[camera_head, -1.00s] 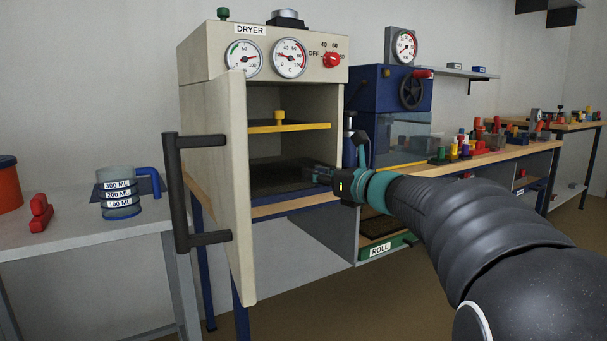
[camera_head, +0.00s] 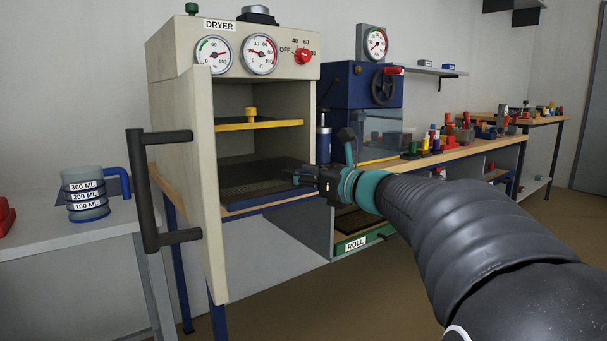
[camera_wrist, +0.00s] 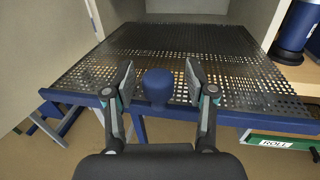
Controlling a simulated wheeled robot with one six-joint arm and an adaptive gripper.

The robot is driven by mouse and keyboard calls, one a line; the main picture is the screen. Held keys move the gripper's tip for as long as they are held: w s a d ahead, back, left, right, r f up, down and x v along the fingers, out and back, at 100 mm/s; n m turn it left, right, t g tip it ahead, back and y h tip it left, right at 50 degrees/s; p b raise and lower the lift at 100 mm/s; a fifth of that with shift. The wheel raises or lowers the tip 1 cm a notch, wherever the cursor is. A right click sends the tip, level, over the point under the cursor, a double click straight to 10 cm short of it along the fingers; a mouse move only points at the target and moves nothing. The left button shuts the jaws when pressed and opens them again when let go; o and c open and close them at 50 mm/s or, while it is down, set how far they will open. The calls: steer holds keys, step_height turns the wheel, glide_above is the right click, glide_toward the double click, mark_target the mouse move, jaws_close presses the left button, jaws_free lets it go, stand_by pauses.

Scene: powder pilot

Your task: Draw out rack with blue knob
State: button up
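The blue knob (camera_wrist: 158,86) stands on the front edge of the lower dark perforated rack (camera_wrist: 90,76) in the wrist view. My gripper (camera_wrist: 160,76) has its two fingers on either side of the knob, with a visible gap on each side. In the head view the rack (camera_head: 245,182) sticks partly out of the dryer's open front, its blue front edge showing. My gripper (camera_head: 292,178) is at the rack's right front, where it hides the knob.
The dryer (camera_head: 165,55) has its door (camera_head: 205,180) open on the left, with a dark handle. A yellow rack (camera_head: 265,123) with a yellow knob sits above. A blue bottle (camera_head: 323,145) stands close to the right. A measuring jug (camera_head: 88,205) is on the left table.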

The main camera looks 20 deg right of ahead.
steer(key=shift+s, duration=0.1)
steer(key=v, duration=1.2)
steer(key=s+a+f+n+g+h+p, duration=0.25)
steer(key=s+a+f+n+g, duration=0.65)
steer(key=a+f+n, duration=0.45)
steer(key=s+d+f+n+h+p, duration=0.1)
steer(key=s+f+n+h, duration=0.2)
steer(key=s+n, duration=0.3)
steer(key=s+f+n+g+h+p, duration=0.1)
steer(key=s+f+n+h, duration=0.2)
steer(key=s+n, duration=0.3)
steer(key=f+n, duration=0.1)
steer(key=n, duration=0.4)
steer(key=shift+s+d+f+p, duration=0.15)
steer(key=shift+d+p, duration=0.2)
steer(key=shift+d, duration=0.05)
